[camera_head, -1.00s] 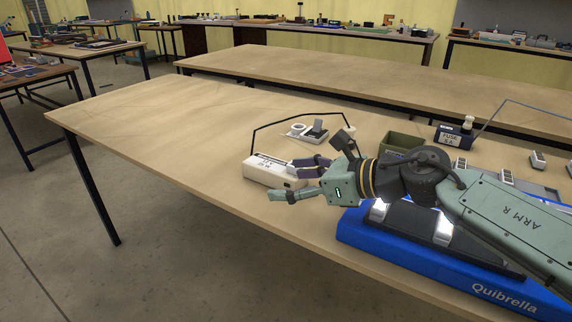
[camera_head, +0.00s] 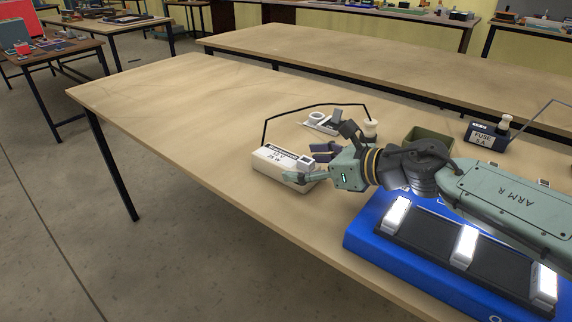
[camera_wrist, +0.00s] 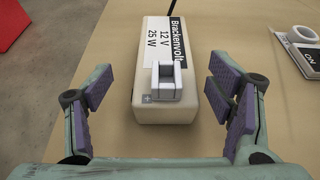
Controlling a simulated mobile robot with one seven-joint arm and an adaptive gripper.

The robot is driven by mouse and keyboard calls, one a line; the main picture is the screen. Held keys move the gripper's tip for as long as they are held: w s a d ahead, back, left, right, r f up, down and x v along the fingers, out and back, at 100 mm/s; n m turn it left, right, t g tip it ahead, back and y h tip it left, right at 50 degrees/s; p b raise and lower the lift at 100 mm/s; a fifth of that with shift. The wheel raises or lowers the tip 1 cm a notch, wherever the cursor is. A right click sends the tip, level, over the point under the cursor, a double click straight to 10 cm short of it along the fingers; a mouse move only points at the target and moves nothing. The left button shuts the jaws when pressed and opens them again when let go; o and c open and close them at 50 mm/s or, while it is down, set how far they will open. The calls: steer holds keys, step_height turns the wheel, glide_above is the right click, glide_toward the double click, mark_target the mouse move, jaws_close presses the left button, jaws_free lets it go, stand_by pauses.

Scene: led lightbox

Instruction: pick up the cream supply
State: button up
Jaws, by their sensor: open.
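The cream supply (camera_head: 276,163) is a box with a white label and a small grey-white terminal block on top. It lies on the table near the front edge, with a dark wire rising from it. In the wrist view the cream supply (camera_wrist: 150,98) lies ahead, between the fingers, its near end facing me. My gripper (camera_head: 306,166) is at the right end of the supply in the head view. In the wrist view my gripper (camera_wrist: 160,105) is open, with purple pads on either side and apart from the box. It holds nothing.
A blue lightbox (camera_head: 375,241) with several lit white modules stands right, under my arm. A switch (camera_head: 322,123) is behind the supply, a fuse box (camera_head: 486,135) and an olive bin (camera_head: 428,138) further right. The table (camera_head: 180,105) is clear to the left.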

mark_target(291, 161)
steer(key=x, duration=0.2)
steer(key=p+x, duration=0.1)
steer(key=x, duration=0.1)
steer(key=shift+w+a, duration=0.2)
steer(key=shift+w, duration=0.3)
steer(key=shift+c, duration=0.5)
steer(key=shift+r, duration=0.1)
steer(key=c, duration=1.6)
